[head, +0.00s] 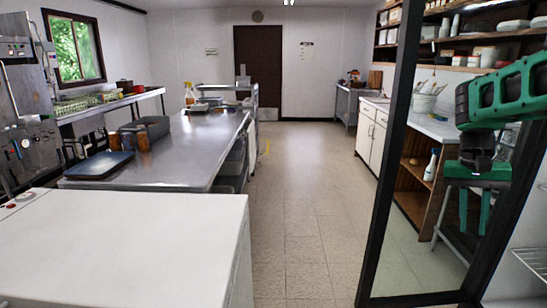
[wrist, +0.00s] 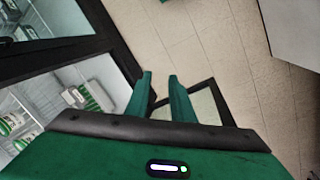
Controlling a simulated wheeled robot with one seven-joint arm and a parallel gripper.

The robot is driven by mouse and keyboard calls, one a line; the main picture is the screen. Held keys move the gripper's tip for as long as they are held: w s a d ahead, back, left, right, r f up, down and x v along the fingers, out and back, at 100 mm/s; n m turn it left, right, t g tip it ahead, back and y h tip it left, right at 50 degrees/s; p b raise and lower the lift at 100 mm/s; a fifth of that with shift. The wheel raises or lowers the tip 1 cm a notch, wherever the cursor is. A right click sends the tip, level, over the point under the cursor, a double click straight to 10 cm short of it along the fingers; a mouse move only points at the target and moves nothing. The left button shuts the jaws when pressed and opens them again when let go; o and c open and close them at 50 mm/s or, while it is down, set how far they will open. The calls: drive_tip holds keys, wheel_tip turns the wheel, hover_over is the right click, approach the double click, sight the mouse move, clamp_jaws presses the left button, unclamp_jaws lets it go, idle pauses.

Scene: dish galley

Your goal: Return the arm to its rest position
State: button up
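My green gripper (head: 478,205) hangs at the right of the head view, fingers pointing down, seen through or beside a black-framed glass door. In the wrist view my gripper (wrist: 160,78) shows two green fingers spread apart with a gap between them. Nothing is between the fingers; tiled floor and part of a black frame show beyond them. My green arm (head: 505,95) is at the upper right of the head view, bent above the gripper.
The black door frame (head: 387,150) stands close to my arm. A white-topped unit (head: 130,245) is front left, with a steel table (head: 190,150) behind it. Shelves with packages (wrist: 75,97) show at the wrist view's left. The middle aisle floor (head: 297,190) is clear.

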drive_tip(key=s+a+f, duration=0.2)
drive_tip(key=s, duration=0.6)
drive_tip(key=s+a+f+n+t+y, duration=0.1)
drive_tip(key=s+a+f, duration=0.1)
drive_tip(key=s, duration=0.6)
drive_tip(key=s+a+f+y, duration=0.1)
drive_tip(key=s+a+f, duration=0.1)
drive_tip(key=s, duration=0.7)
drive_tip(key=shift+a+f, duration=0.4)
drive_tip(key=shift+a, duration=0.05)
